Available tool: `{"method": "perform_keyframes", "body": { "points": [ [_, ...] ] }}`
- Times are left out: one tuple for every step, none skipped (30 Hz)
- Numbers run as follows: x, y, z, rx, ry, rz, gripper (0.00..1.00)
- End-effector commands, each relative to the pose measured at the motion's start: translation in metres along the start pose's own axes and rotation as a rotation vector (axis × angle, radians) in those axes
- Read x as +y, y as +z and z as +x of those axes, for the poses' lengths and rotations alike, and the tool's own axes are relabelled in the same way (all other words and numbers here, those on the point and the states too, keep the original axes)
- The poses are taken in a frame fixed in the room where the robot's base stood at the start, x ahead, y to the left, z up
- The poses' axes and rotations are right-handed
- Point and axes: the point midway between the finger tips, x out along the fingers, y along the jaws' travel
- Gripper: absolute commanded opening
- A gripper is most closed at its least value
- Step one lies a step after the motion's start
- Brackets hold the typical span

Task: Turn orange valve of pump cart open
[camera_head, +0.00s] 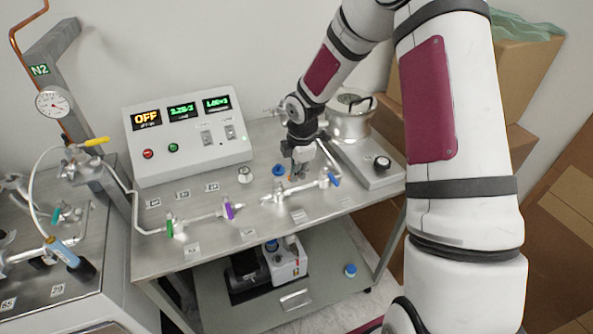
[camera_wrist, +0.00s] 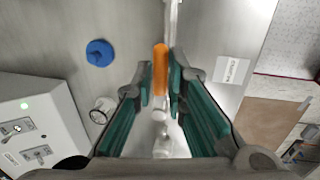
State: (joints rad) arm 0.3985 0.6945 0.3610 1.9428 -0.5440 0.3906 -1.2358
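The orange valve handle (camera_wrist: 160,69) shows in the wrist view as a narrow upright bar, lying between the two fingertips of my gripper (camera_wrist: 160,84). The fingers are parted with teal pads, one on each side of the handle, with narrow gaps; contact is not clear. In the head view my gripper (camera_head: 298,172) points down at the pipe on top of the pump cart (camera_head: 262,222), and it hides most of the orange handle. The valve's silver pipe and fittings continue below the handle in the wrist view.
A blue-handled valve (camera_head: 334,178) sits just right of my gripper, and a blue cap (camera_head: 279,170) lies close to its left. Purple (camera_head: 229,211) and green (camera_head: 169,228) valves are farther left. The control box (camera_head: 188,137) reads OFF. A silver pot (camera_head: 350,118) stands behind.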

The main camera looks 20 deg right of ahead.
Motion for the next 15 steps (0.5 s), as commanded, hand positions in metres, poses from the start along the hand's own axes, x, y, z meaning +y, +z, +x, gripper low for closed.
{"method": "perform_keyframes", "body": {
  "points": [
    [0.0015,-0.0006,-0.0006,0.001,0.004,-0.001,0.26],
    [0.0014,-0.0006,-0.0006,0.001,0.004,-0.001,0.32],
    [0.0012,-0.0006,-0.0005,0.001,0.003,-0.001,0.32],
    [0.0011,-0.0005,-0.0004,0.000,0.003,-0.001,0.32],
    [0.0010,-0.0005,-0.0004,0.000,0.003,0.000,0.32],
    [0.0009,-0.0004,-0.0003,0.000,0.002,0.000,0.32],
    [0.0008,-0.0003,-0.0002,0.000,0.002,0.000,0.32],
    [0.0007,-0.0003,-0.0002,0.000,0.002,0.000,0.32],
    [0.0006,-0.0003,-0.0002,0.000,0.002,0.001,0.32],
    [0.0006,-0.0002,-0.0002,0.000,0.002,0.001,0.32],
    [0.0006,-0.0002,-0.0006,0.000,0.002,0.001,0.32],
    [0.0007,-0.0001,-0.0018,0.000,0.002,0.001,0.32],
    [0.0008,0.0000,-0.0033,0.000,0.002,0.001,0.32],
    [0.0011,0.0001,-0.0055,0.000,0.003,0.002,0.32],
    [0.0015,0.0004,-0.0097,0.000,0.005,0.002,0.32]
  ]
}}
